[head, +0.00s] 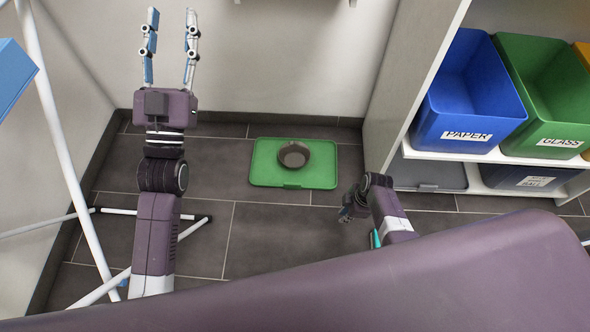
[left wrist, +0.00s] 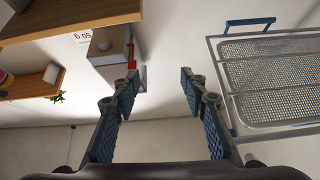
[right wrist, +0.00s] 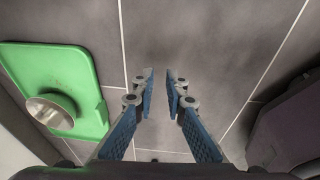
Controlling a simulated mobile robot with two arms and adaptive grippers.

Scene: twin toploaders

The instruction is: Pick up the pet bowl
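The pet bowl (head: 293,155) is a round grey-brown bowl on a green mat (head: 262,176) on the floor by the back wall. In the right wrist view the bowl (right wrist: 50,112) looks metallic inside and sits on the green mat (right wrist: 75,65) at the left. My right gripper (right wrist: 161,72) points down at bare floor tiles, beside the mat and apart from the bowl. Its fingers are partly open with nothing between them. My left gripper (head: 170,12) is raised in front of the back wall, open and empty; the left wrist view shows its fingers (left wrist: 158,75) wide apart.
A white shelf unit (head: 405,85) at the right holds a blue paper bin (head: 462,105) and a green glass bin (head: 545,120). A white-legged rack (head: 50,100) stands at the left. The tiled floor (head: 265,235) in front of the mat is clear.

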